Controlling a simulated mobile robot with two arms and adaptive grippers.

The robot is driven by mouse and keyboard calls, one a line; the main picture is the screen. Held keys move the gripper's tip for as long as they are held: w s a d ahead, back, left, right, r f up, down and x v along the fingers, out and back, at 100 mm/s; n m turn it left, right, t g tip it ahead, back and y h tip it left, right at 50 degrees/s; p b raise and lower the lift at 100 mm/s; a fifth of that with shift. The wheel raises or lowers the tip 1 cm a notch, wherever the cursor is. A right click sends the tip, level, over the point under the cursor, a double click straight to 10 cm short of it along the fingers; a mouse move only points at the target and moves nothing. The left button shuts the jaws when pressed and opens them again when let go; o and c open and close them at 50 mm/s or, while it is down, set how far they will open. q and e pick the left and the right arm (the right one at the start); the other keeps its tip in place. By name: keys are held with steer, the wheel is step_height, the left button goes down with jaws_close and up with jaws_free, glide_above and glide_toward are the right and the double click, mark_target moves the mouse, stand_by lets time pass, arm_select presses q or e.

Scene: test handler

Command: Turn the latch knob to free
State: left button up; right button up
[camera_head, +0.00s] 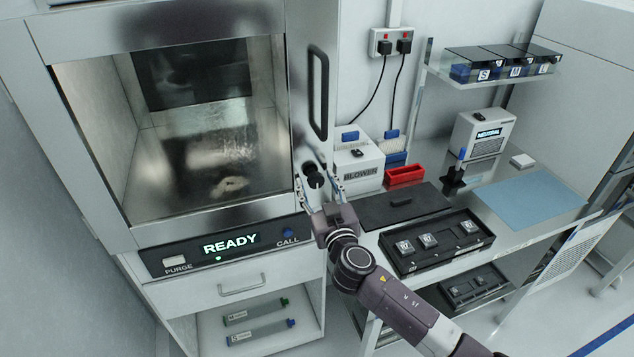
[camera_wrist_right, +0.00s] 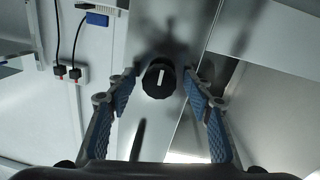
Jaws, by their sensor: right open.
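The latch knob (camera_wrist_right: 158,78) is round and black with a white mark, mounted on the metal front of the handler. In the right wrist view it sits between the two blue-padded fingers of my right gripper (camera_wrist_right: 163,85), with a gap on each side. The white mark looks close to upright in that view. In the head view the knob (camera_head: 313,177) shows on the handler's right front post, below a long black handle. My right gripper (camera_head: 319,185) is open around it there. My left gripper is not in view.
The handler's panel (camera_head: 228,244) reads READY. To the right, a bench holds a BLOWER box (camera_head: 358,163), a red bin (camera_head: 404,174), a black tray of parts (camera_head: 436,243), a device reading NEUTRAL (camera_head: 483,135) and a blue mat (camera_head: 528,201). A drawer (camera_head: 240,285) lies below the panel.

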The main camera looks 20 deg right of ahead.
steer(key=shift+c, duration=0.2)
steer(key=c, duration=1.1)
steer(key=shift+n, duration=0.4)
steer(key=shift+f+n+b, duration=0.15)
steer(key=shift+n+b, duration=0.6)
steer(key=shift+n, duration=0.25)
steer(key=n+b, duration=0.1)
steer(key=n, duration=0.2)
steer(key=shift+n, duration=0.4)
steer(key=n, duration=0.5)
steer(key=shift+n+t+y, duration=0.3)
steer(key=shift+t, duration=0.1)
steer(key=n, duration=0.6)
steer(key=shift+y, duration=0.3)
steer(key=shift+n, duration=0.4)
